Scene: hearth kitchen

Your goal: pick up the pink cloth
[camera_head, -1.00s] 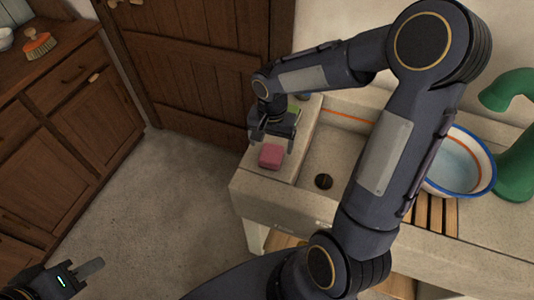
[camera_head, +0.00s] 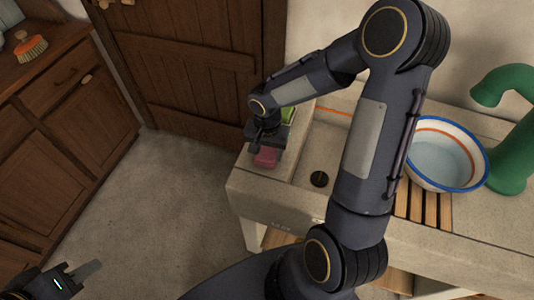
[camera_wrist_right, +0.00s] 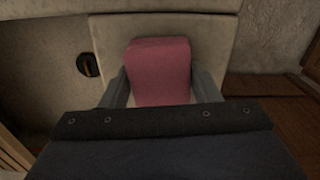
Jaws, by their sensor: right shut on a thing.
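The pink cloth (camera_head: 266,157) is a small folded block on the left end of the stone sink counter. In the right wrist view the cloth (camera_wrist_right: 160,70) sits between the two grey fingers. My right gripper (camera_head: 266,150) reaches down over it and is shut on it, one finger at each side. In the head view the gripper covers the cloth's far part. I cannot tell whether the cloth touches the counter. My left gripper (camera_head: 85,272) shows at the lower left, far from the cloth; only one finger is clear.
A green item (camera_head: 288,115) lies behind my right gripper. The sink basin with a dark drain (camera_head: 319,179) is to its right. A white bowl with a blue rim (camera_head: 445,180) stands near a green tap (camera_head: 513,155). A brush (camera_head: 31,47) lies on the wooden cabinet at left.

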